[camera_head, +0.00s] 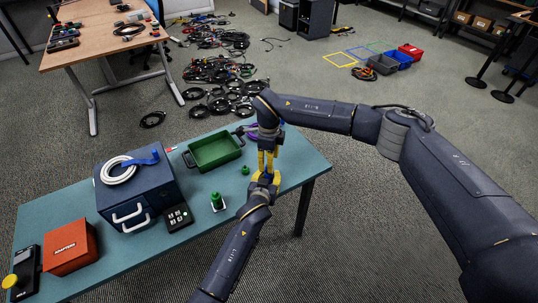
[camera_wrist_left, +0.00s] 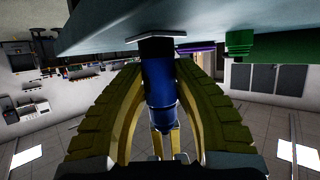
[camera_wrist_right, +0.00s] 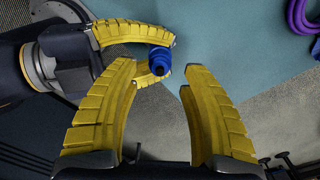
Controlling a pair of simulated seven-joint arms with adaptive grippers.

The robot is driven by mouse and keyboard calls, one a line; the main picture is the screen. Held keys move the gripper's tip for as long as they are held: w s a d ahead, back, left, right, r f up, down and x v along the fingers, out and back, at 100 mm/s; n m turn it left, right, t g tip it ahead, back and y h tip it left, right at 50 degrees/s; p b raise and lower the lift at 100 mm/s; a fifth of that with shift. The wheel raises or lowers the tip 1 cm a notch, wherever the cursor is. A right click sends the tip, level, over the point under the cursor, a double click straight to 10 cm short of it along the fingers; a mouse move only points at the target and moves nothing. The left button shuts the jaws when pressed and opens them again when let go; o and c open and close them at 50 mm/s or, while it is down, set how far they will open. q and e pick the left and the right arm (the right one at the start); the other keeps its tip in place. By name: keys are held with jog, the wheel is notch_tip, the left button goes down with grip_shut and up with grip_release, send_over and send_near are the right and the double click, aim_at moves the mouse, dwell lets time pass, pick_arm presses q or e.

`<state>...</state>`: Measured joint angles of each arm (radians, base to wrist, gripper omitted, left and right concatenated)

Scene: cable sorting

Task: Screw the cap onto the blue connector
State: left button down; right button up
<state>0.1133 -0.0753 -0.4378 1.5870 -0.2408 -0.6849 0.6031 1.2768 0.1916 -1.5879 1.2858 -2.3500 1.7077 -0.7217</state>
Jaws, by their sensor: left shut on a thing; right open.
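The blue connector (camera_wrist_left: 160,80) stands upright on a small base plate (camera_wrist_left: 162,42) in the left wrist view, which is upside down. My left gripper (camera_wrist_left: 158,66) is shut around its sides. In the right wrist view a ribbed blue end (camera_wrist_right: 159,58) shows between my left gripper's fingers; I cannot tell whether this is the cap or the connector's own top. My right gripper (camera_wrist_right: 158,75) is open above it, with a finger on either side and a gap. In the head view the left gripper (camera_head: 263,177) and right gripper (camera_head: 267,160) hide the connector.
A green connector (camera_head: 217,202), a small green cap (camera_head: 245,170) and a green tray (camera_head: 196,166) are to the left. A purple cable (camera_wrist_right: 303,18) lies near the table's far edge.

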jog(key=shift+f, duration=2.25)
jog(key=shift+c, duration=0.5)
grip_shut()
jog(key=shift+c, duration=0.4)
grip_release()
jog(key=shift+r, duration=0.1)
jog(key=shift+r, duration=2.15)
jog(key=o, duration=0.7)
jog(key=shift+c, duration=0.2)
jog(key=shift+r, duration=0.1)
